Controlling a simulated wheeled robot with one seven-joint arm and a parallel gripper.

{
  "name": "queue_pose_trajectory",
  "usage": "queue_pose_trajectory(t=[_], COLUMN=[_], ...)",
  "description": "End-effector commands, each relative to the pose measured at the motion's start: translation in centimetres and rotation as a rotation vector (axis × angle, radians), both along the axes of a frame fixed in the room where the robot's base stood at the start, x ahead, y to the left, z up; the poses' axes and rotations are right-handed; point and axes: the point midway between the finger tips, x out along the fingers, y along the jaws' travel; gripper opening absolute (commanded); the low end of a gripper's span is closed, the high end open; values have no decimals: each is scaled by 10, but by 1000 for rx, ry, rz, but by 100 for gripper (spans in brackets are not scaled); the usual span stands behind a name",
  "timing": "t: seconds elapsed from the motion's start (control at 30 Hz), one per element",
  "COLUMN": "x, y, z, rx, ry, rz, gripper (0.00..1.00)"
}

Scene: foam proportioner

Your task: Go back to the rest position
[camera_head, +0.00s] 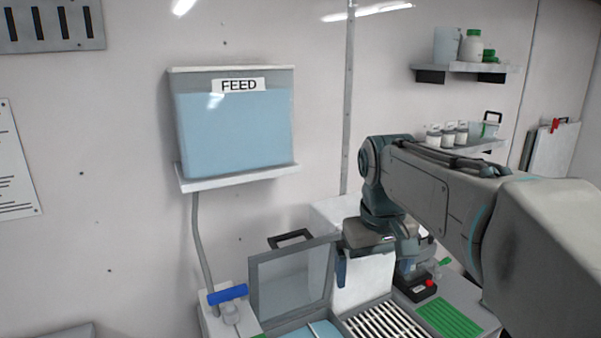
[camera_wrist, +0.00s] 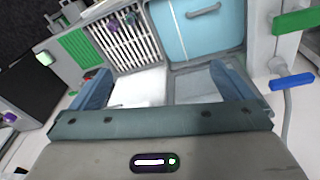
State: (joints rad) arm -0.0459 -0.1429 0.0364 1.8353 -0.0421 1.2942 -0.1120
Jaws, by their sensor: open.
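My gripper (camera_wrist: 160,92) shows in the wrist view with its two blue fingers wide apart and nothing between them. In the head view my gripper (camera_head: 362,268) hangs at the end of my arm, in front of a white box and to the right of a raised clear lid (camera_head: 290,283). My arm reaches in from the right. Below the gripper in the head view is a rack with white slats (camera_head: 385,325). Whether the gripper touches anything cannot be told.
A FEED tank (camera_head: 235,135) is on the wall, with a hose down to a blue-handled valve (camera_head: 227,293). A green ribbed pad (camera_head: 450,318) and a red button (camera_head: 430,283) are at the right. Shelves with bottles (camera_head: 474,46) are at the upper right.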

Motion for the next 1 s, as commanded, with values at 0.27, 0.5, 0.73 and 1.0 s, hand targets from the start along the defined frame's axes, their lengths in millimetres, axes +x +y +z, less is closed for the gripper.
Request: queue_pose_trajectory(t=[0.27,0.5,0.73,1.0], x=[-85,-129,-137,-137], y=[-15,-20,-23,-23], z=[-70,-117,-128,-127], rx=[43,72,78,78], ry=[-111,-171,-182,-180], rz=[-111,-174,-188,-186], gripper=[100,100,100,100])
